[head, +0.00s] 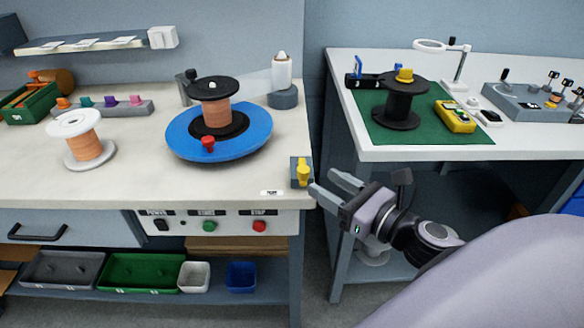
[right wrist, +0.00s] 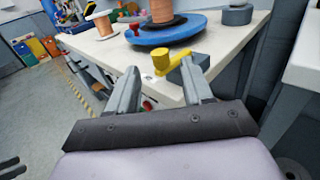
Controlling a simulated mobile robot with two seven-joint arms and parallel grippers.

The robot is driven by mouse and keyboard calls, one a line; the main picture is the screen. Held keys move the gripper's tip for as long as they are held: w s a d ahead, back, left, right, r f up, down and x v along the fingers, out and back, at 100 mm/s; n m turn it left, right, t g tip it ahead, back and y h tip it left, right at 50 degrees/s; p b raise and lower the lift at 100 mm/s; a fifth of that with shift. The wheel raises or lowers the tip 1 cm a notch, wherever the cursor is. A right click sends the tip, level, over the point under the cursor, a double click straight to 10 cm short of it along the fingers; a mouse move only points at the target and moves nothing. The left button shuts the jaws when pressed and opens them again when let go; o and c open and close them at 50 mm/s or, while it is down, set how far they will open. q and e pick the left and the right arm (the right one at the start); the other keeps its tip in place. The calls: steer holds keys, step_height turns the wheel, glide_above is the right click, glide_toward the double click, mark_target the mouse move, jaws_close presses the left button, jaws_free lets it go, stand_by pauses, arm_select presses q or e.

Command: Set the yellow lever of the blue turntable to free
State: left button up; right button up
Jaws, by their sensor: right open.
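The yellow lever (head: 303,172) stands on a small grey block at the front right corner of the left workbench. It also shows in the right wrist view (right wrist: 178,57), beyond and between my fingertips. The blue turntable (head: 253,139) lies flat on the bench behind it, with a red knob (head: 208,144) at its front and a black spool of copper wire (head: 216,112) on top. My right gripper (head: 325,186) is open and empty, just right of and in front of the lever, apart from it in the head view. My left gripper is not in view.
A white spool of copper wire (head: 86,148) stands on the bench's left. The front panel (head: 183,224) with power, start and stop buttons lies below the bench edge. A gap separates this bench from the right table (head: 400,153), which holds a green mat and a black spool.

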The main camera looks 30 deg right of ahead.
mark_target(308, 173)
steer(key=shift+p+x, duration=0.7)
steer(key=shift+x, duration=2.8)
jaws_close()
